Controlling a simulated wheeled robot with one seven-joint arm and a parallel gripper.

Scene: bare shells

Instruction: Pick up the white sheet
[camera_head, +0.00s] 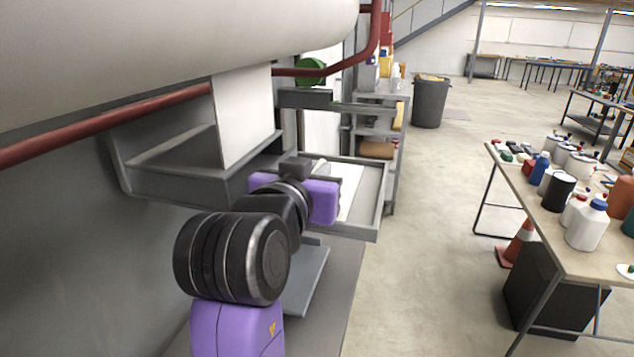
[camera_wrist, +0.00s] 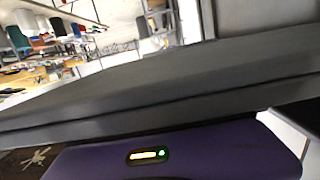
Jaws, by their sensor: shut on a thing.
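The white sheet (camera_head: 351,186) is at the grey shelf tray (camera_head: 369,200) in the middle of the head view, beyond my purple wrist. My gripper (camera_head: 325,174) is at its near left side and shut on it. My wrist and the dark finger parts hide the grip itself and part of the sheet. In the wrist view a white patch (camera_wrist: 288,132) shows at the lower right, beside my purple housing. I cannot tell whether the sheet is clear of the tray.
A table (camera_head: 575,258) with bottles and cans is at right. The floor (camera_head: 430,220) between is clear.

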